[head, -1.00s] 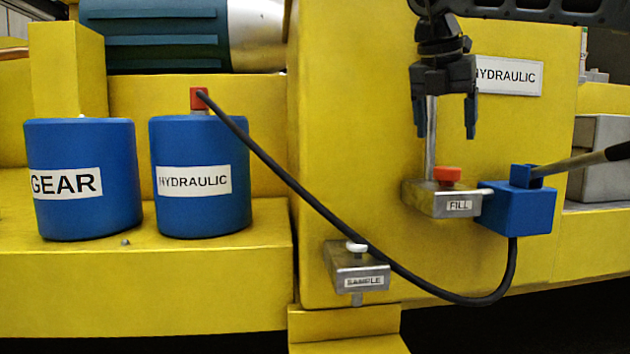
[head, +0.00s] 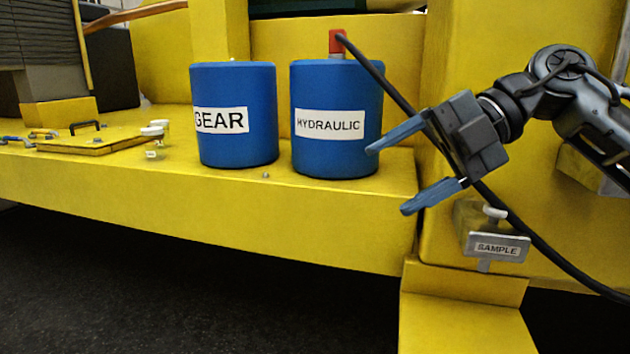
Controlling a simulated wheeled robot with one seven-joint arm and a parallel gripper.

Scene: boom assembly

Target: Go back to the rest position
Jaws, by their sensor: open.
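My gripper (head: 387,174) is in the right half of the head view, its two blue fingers spread apart with nothing between them. It points left and a little down, in front of the black hose and the right edge of the blue HYDRAULIC can (head: 330,145). My arm comes in from the right edge. I cannot tell whether the gripper touches the hose behind it.
A blue GEAR can (head: 235,145) stands left of the HYDRAULIC can on the yellow ledge (head: 250,215). The black hose (head: 545,250) runs from a red cap (head: 337,42) down to the right. A SAMPLE block (head: 497,247) sits below my gripper. Dark floor (head: 200,290) lies in front.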

